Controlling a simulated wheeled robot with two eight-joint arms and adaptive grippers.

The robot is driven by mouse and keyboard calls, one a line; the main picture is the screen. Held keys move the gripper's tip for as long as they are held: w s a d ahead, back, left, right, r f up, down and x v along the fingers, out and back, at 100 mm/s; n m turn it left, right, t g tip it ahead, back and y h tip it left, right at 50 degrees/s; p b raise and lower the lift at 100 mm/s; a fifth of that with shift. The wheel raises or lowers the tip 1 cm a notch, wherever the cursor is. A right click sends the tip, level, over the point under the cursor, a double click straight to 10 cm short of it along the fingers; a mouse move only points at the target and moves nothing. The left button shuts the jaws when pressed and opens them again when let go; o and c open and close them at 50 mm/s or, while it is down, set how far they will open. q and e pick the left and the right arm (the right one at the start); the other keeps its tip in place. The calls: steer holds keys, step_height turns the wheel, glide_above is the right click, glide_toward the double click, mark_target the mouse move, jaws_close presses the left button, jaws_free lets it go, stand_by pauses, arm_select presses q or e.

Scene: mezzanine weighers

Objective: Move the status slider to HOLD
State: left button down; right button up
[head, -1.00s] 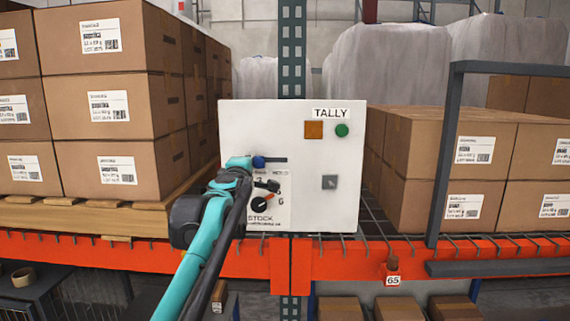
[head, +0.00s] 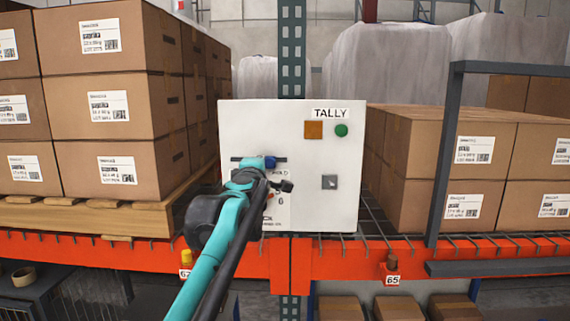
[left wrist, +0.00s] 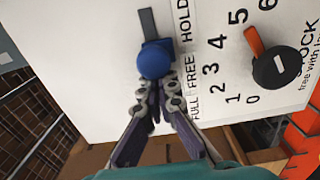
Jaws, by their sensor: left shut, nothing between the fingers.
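The white TALLY panel (head: 300,215) carries a slider with a blue knob (head: 270,162) in a dark horizontal slot. In the left wrist view the blue knob (left wrist: 155,62) sits beside the gap between the FREE label (left wrist: 190,70) and the HOLD label (left wrist: 184,20). The bare slot (left wrist: 147,20) runs on past it along HOLD. My left gripper (left wrist: 157,92) is shut and empty, its fingertips right behind the knob on the FULL side, seemingly against it. In the head view my arm hides part of the labels. My right gripper is not in view.
A stock dial (left wrist: 275,68) with an orange pointer is near the slider. An orange square (head: 313,130), a green button (head: 341,130) and a grey switch (head: 329,182) are on the panel. Stacked cartons (head: 110,90) flank it left and right. An orange beam (head: 350,262) runs below.

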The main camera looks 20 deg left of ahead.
arm_select(q)
steer(key=shift+w+d, duration=0.25)
steer(key=shift+d, duration=0.7)
steer(key=shift+a, duration=0.2)
steer(key=shift+s+a, duration=0.3)
steer(key=shift+a, duration=0.3)
steer(key=v, duration=1)
steer(key=shift+w, duration=0.1)
